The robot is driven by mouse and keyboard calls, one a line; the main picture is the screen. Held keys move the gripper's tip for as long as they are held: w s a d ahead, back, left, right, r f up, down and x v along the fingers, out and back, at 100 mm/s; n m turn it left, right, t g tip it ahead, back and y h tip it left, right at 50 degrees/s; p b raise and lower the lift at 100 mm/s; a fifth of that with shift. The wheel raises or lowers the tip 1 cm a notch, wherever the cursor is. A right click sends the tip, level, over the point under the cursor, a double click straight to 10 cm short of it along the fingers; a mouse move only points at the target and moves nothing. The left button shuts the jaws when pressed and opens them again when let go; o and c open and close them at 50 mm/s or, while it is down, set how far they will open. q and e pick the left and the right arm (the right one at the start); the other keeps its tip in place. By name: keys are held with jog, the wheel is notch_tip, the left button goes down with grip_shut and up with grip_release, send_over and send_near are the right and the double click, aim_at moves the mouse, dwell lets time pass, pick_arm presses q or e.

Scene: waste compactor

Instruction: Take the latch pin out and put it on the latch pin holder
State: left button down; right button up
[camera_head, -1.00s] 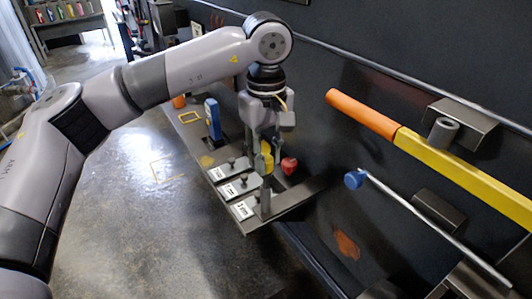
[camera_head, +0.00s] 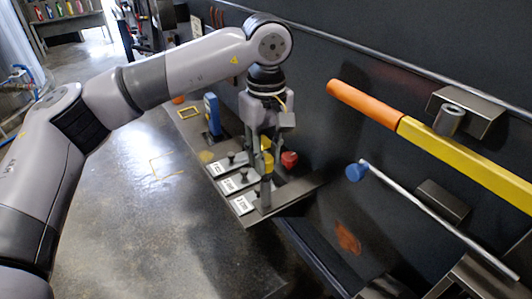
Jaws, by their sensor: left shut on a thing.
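My left gripper (camera_head: 266,138) points down over the narrow metal shelf and is shut on a small yellow-topped piece (camera_head: 267,162), which looks like the latch pin. The fingers partly hide it. A grey upright shaft (camera_head: 265,192) shows below the yellow part, over the near end of the shelf. I cannot tell whether it rests in a hole. The shelf (camera_head: 290,193), apparently the latch pin holder, carries several labelled plates (camera_head: 241,205). A red-headed piece (camera_head: 289,159) stands just right of the gripper. My right gripper is not in view.
A yellow bar with an orange grip (camera_head: 365,103) slants along the dark wall at right, near a bracket with a grey tube (camera_head: 449,119). A blue-knobbed rod (camera_head: 356,172) lies below it. A blue device (camera_head: 212,114) stands at the shelf's far end. Floor at left is clear.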

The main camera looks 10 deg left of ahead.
pick_arm(q)
jog(key=shift+f+b, duration=0.5)
jog(key=shift+f, duration=0.2)
jog(key=c, duration=1.2)
grip_release()
jog(key=shift+r, duration=0.1)
jog(key=shift+c, duration=0.6)
jog(key=shift+r+p, duration=2.3)
jog(key=shift+r, duration=1.2)
jog(key=shift+f, duration=0.1)
